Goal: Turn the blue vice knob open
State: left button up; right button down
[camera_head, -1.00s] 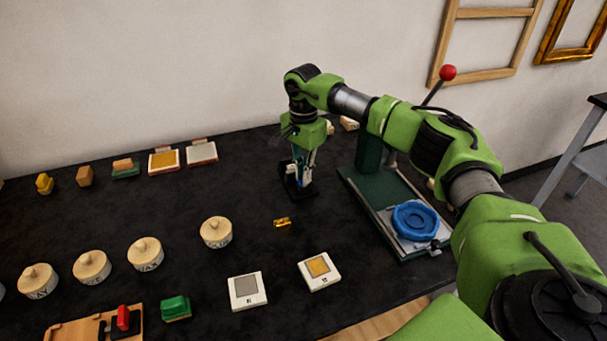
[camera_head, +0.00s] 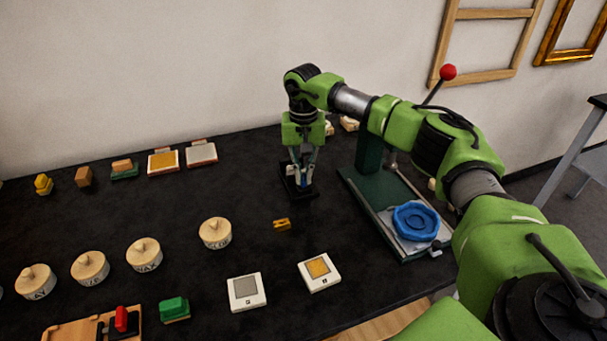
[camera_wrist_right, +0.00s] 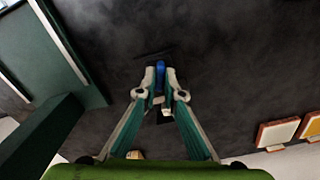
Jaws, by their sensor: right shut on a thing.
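The small dark vice (camera_head: 300,191) stands on the black table in the middle of the head view, mostly covered by my right gripper. Its blue knob (camera_wrist_right: 160,76) shows between the fingertips in the right wrist view. My right gripper (camera_head: 303,180) points down and is shut on the knob; in the right wrist view its fingertips (camera_wrist_right: 160,84) press on both sides of it. The vice jaws are too small and covered to tell how far apart they are. My left gripper is not in view.
A green press (camera_head: 368,160) with a red-tipped lever and a blue round dish (camera_head: 416,222) stands just right of the vice. A small gold piece (camera_head: 282,224) lies in front. Several lidded pots, white tiles and blocks spread to the left; the table between them is clear.

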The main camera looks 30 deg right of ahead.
aim_at(303, 177)
jog(key=shift+w+r, duration=0.1)
jog(key=shift+r, duration=0.05)
dwell(0.4)
jog(key=c, duration=2.2)
grip_release()
jog(key=shift+o, duration=0.2)
notch_tip(303, 177, up, 12)
